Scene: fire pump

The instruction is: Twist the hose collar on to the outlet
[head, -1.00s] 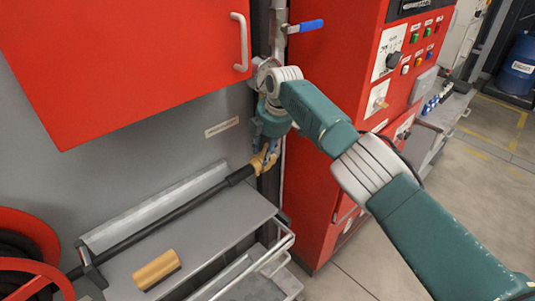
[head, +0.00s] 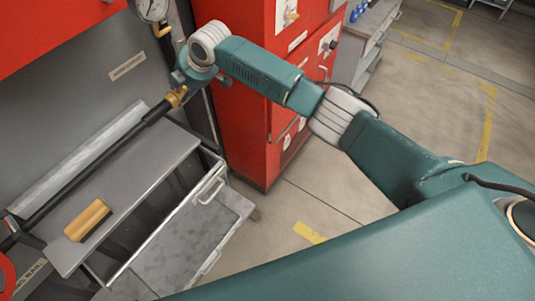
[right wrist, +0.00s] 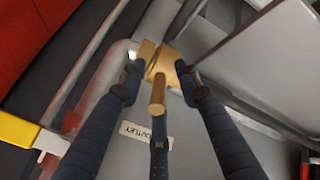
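The brass hose collar (head: 176,96) sits at the upper end of a black hose (head: 80,178), beside the grey panel. My right gripper (right wrist: 160,68) reaches it from above. In the right wrist view its dark fingers converge on both sides of the brass collar (right wrist: 150,55), with a brass lug pointing at the camera between them. The fingers appear closed against it; the exact contact is partly hidden. In the head view the wrist covers most of the fingers. I cannot make out the outlet clearly, nor whether the collar is seated on it. My left gripper is not in view.
A pressure gauge (head: 152,8) is at the top, above a brass fitting (head: 163,30). A grey shelf (head: 140,180) below holds a wooden-backed brush (head: 88,220). A red control cabinet (head: 245,120) stands to the right. Open floor (head: 430,110) lies beyond it.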

